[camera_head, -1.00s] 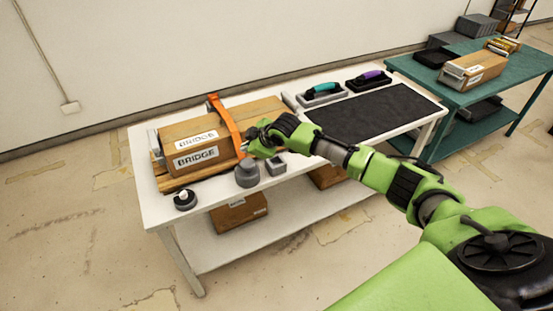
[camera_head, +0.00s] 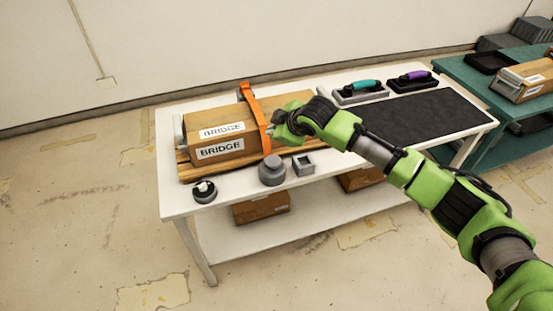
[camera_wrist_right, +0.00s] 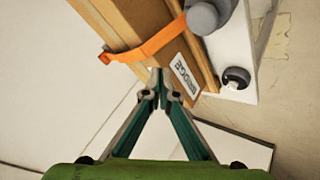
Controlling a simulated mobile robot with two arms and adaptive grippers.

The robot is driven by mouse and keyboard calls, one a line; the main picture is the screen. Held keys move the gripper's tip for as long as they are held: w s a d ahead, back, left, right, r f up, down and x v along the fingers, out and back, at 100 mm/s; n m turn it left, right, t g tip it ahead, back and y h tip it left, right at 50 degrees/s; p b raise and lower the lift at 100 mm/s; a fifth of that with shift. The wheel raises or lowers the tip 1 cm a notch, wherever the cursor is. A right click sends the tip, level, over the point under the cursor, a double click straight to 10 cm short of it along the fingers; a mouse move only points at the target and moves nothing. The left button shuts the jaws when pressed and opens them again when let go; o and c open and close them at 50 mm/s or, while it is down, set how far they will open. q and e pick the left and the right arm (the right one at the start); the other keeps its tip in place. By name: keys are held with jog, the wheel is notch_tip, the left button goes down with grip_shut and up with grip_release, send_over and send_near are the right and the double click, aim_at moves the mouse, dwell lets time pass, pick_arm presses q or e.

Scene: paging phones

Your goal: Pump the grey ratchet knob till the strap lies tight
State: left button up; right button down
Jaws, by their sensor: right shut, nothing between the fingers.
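An orange strap (camera_head: 256,113) runs over a long brown box labelled BRIDGE (camera_head: 230,133) and down its front. Its far upper part stands up past the box top; in the right wrist view the strap (camera_wrist_right: 147,44) bends at the box edge. A grey rounded knob (camera_head: 272,171) stands at the box's front by the strap's lower end; it also shows in the right wrist view (camera_wrist_right: 203,18). My right gripper (camera_head: 279,129) is above and behind the knob, just right of the strap. Its fingertips (camera_wrist_right: 161,75) are together and empty, apart from the knob. My left gripper is out of view.
A small grey square block (camera_head: 303,164) is right of the knob, and a dark round piece (camera_head: 204,191) is near the white table's (camera_head: 330,190) front left. Two handled tools (camera_head: 360,90) and a dark mat (camera_head: 425,115) lie right. A green table (camera_head: 480,75) stands beyond.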

aim_at(274, 161)
jog(key=shift+f, duration=0.15)
notch_tip(274, 161, down, 8)
jog(key=b, duration=0.7)
jog(key=shift+f+b, duration=0.3)
dwell(0.6)
jog(key=shift+f, duration=0.4)
